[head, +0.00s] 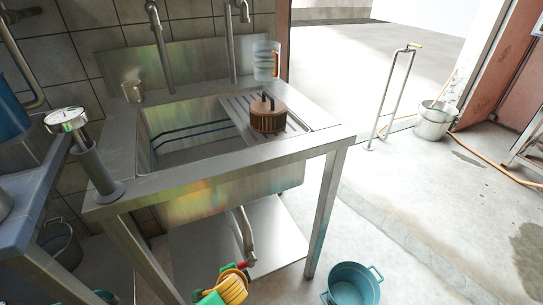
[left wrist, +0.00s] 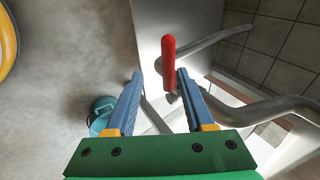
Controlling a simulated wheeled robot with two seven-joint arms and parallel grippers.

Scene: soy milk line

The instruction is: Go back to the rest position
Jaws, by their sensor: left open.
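My left gripper (head: 245,268) shows at the bottom of the head view, in front of the sink's drain pipe. In the left wrist view its blue fingers (left wrist: 158,82) are apart with nothing clamped between them. A red valve handle (left wrist: 169,55) appears close to the right finger, partly overlapping the space between the fingertips; I cannot tell whether they touch. The handle also shows as a small red bit in the head view (head: 242,265). My right gripper is not in view.
The metal sink (head: 232,205) stands ahead, with a brown round lidded object (head: 268,115) and a clear jug (head: 265,65) on it. The drain pipe (head: 240,230) hangs below. A teal bucket (head: 353,286) stands on the floor at right. Open floor lies further right.

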